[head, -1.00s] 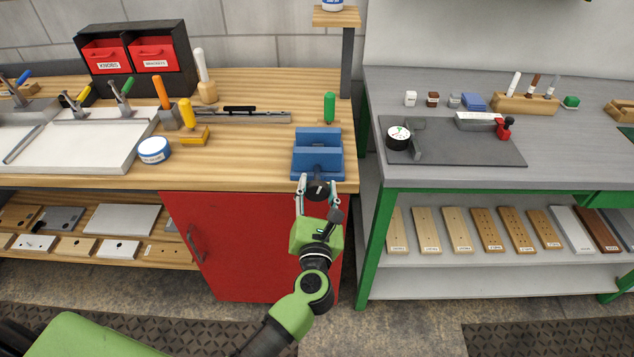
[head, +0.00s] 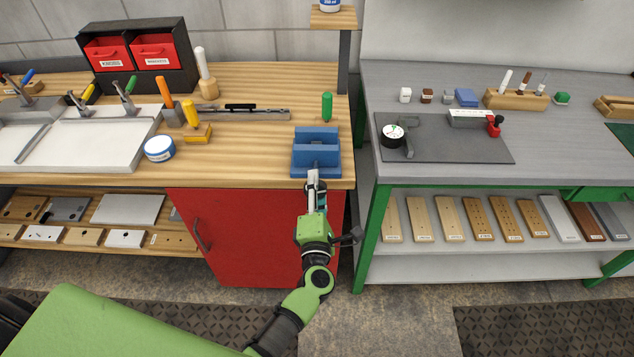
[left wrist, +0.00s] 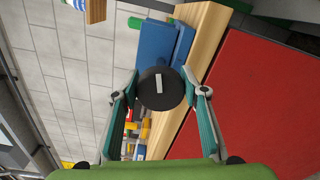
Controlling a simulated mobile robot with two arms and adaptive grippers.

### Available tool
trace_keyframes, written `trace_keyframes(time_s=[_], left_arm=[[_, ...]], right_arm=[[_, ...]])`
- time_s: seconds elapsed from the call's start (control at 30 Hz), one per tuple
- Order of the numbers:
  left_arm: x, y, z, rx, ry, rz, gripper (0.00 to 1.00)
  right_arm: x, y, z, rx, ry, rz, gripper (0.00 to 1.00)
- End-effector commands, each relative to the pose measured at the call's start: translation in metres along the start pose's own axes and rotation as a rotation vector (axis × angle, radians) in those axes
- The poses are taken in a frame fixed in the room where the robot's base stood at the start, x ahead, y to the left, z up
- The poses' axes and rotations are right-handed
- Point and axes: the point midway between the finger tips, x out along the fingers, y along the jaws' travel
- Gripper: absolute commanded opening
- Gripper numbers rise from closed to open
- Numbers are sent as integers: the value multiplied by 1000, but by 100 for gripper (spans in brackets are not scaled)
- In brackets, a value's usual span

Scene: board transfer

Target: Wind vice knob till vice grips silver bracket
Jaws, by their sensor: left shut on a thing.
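The blue vice (head: 316,143) stands on the wooden bench near its front right corner; it also shows in the left wrist view (left wrist: 153,42). Its round black knob (left wrist: 162,88) carries a pale mark and faces my left wrist camera. My left gripper (head: 316,181) is at the bench's front edge with its fingers on either side of the knob, shut on it. In the head view the fingers are seen nearly edge-on and cover most of the knob. I cannot make out a silver bracket between the vice jaws. My right gripper is not in view.
A green-handled tool (head: 327,106) stands just behind the vice. A post with a small shelf (head: 334,16) rises at the bench's back right. A red cabinet door (head: 240,235) is below the bench. A grey bench (head: 440,180) is to the right, past a narrow gap.

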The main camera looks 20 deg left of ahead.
Motion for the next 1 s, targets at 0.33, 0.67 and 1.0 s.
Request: trace_keyframes(time_s=[0.33, 0.67, 1.0], left_arm=[[0, -1, 1, 219, -1, -2, 19], [0, -2, 0, 299, -2, 0, 19], [0, -2, 0, 304, -2, -1, 19]], right_arm=[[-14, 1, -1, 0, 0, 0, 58], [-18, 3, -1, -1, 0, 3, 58], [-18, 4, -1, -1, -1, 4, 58]])
